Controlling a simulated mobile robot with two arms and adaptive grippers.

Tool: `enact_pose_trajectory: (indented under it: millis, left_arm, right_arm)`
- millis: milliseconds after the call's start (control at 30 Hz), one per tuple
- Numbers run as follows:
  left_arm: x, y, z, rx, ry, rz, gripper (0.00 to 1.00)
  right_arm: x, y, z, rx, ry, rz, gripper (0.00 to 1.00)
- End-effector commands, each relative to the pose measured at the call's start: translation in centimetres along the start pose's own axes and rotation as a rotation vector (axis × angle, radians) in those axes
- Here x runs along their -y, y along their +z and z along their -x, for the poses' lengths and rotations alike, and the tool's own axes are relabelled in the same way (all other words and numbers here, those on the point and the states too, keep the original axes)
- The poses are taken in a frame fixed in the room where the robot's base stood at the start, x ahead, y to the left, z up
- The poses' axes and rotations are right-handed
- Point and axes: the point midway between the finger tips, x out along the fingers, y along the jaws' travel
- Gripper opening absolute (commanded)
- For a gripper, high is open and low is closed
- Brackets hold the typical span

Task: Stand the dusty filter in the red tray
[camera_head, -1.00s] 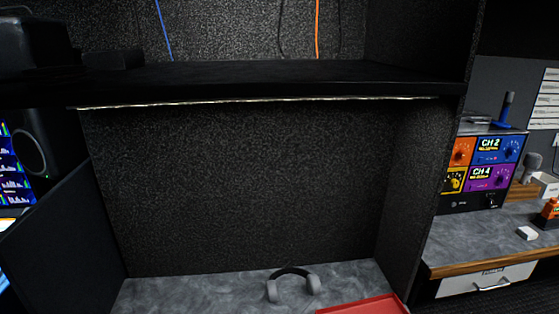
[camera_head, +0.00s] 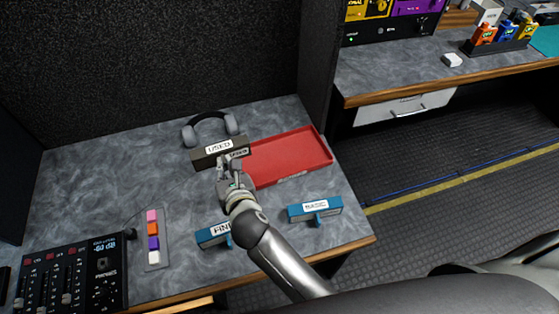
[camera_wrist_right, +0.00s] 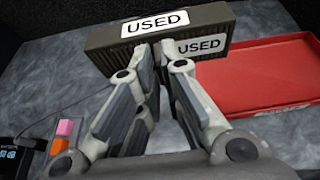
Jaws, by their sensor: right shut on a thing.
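The dusty filter (camera_head: 219,150) is a dark grey-brown ribbed block with white "USED" labels. My right gripper (camera_head: 229,168) is shut on it at its near side. In the right wrist view the filter (camera_wrist_right: 110,40) spans the top, past the fingertips (camera_wrist_right: 160,52). The red tray (camera_head: 292,157) is shallow and empty where seen. The filter is at the tray's left edge and overlaps its back left corner in the head view; I cannot tell its height above the counter. The tray also shows at right in the wrist view (camera_wrist_right: 270,75). My left gripper is not in view.
Grey headphones (camera_head: 210,127) lie just behind the filter. Two blue labelled blocks, "FINE" (camera_head: 213,237) and "BASIC" (camera_head: 315,209), stand in front of the tray. A mixer (camera_head: 72,273) and a strip of coloured blocks (camera_head: 153,240) are at left. A dark wall rises behind.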

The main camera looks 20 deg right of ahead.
Motion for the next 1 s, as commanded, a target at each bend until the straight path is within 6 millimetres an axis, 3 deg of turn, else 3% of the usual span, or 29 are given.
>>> enact_pose_trajectory:
  millis: [400, 633, 867, 1000]
  left_arm:
    - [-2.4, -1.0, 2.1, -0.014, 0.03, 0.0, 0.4]
    - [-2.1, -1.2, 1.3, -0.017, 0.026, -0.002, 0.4]
    - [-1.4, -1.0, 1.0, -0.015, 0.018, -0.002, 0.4]
    - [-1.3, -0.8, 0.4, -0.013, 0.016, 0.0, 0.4]
  right_arm:
    - [8.9, -2.5, -4.3, -0.003, -0.005, 0.006, 0.0]
    - [11.5, -5.9, -6.8, -0.001, -0.001, 0.0, 0.0]
    - [12.8, -7.2, -7.8, -0.002, -0.002, 0.0, 0.0]
    - [12.8, -9.3, -8.6, -0.003, -0.001, -0.004, 0.0]
